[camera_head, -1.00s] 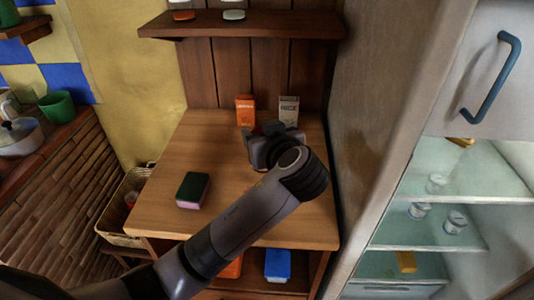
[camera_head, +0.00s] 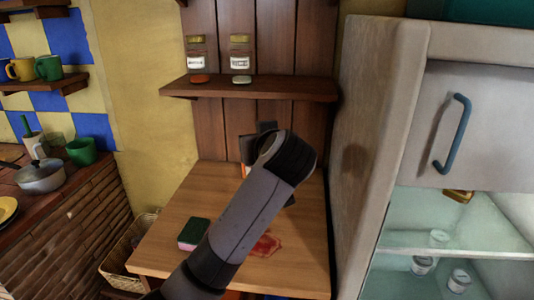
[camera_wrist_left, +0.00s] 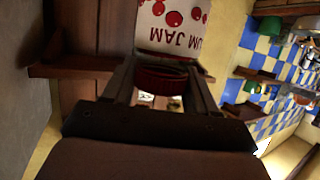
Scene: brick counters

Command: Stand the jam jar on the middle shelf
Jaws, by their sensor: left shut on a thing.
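My left gripper (camera_wrist_left: 160,88) is shut on the jam jar (camera_wrist_left: 172,27), around its dark red lid. In the left wrist view the jar's white label with red fruit and "UM JAM" shows upside down. In the head view my left gripper (camera_head: 264,138) is in front of the back boards, below the shelf front, and my arm hides the jar. The wooden shelf (camera_head: 290,88) above the counter holds two gold-lidded jars (camera_head: 196,55) (camera_head: 241,55) at its left half; its right half is bare. My right gripper is not in view.
Another board edge (camera_head: 300,4) shows above. The wooden counter (camera_head: 165,245) below holds a green sponge (camera_head: 193,233) and a flat red item (camera_head: 265,246) that I cannot identify. A fridge (camera_head: 385,110) stands close on the right. A basket (camera_head: 120,262) is at the left.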

